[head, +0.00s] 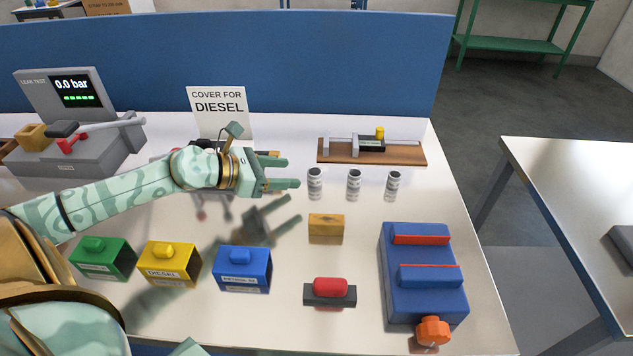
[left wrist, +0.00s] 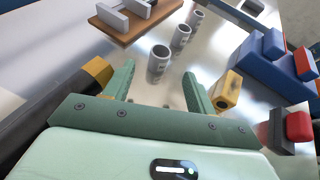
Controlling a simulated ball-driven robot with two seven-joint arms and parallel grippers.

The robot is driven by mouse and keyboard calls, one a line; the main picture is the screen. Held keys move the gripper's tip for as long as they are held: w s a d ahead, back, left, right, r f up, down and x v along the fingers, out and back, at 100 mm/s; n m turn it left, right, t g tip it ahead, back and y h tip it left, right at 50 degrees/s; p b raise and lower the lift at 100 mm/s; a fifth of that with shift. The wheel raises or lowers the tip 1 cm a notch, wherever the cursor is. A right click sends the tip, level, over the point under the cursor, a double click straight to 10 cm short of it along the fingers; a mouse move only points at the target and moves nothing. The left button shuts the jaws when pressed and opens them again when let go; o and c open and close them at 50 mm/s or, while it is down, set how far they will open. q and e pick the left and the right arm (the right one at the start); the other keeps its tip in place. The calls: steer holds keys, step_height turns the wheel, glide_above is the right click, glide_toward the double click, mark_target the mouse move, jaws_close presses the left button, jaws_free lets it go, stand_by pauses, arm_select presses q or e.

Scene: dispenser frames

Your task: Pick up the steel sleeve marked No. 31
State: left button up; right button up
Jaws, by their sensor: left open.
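Three steel sleeves stand upright in a row on the white table: the left one (head: 315,183), the middle one (head: 354,185) and the right one (head: 393,186). Dark markings show on them, but I cannot read which is No. 31. My left gripper (head: 291,173) is open and empty, just left of the left sleeve, its fingers pointing right. In the left wrist view the nearest sleeve (left wrist: 158,65) stands just beyond and between the open fingertips (left wrist: 157,86), apart from them. The other two sleeves (left wrist: 180,38) (left wrist: 197,17) stand farther off. My right gripper is not in view.
A wooden board with a gauge (head: 372,152) lies behind the sleeves. A wooden block (head: 326,229), a red-topped piece (head: 330,291) and a blue fixture (head: 422,270) stand in front. Green, yellow and blue covers (head: 243,268) stand at the front left. A DIESEL sign (head: 218,112) stands behind.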

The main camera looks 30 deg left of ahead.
mark_target(314, 172)
arm_select(q)
steer(key=shift+r+b+x, duration=0.15)
steer(key=shift+b+x, duration=0.25)
steer(key=shift+x, duration=1.1)
steer(key=shift+r+b+x, duration=0.1)
steer(key=shift+b+x, duration=0.3)
steer(key=shift+x, duration=1.1)
steer(key=shift+w, duration=0.1)
steer(key=c, duration=1.1)
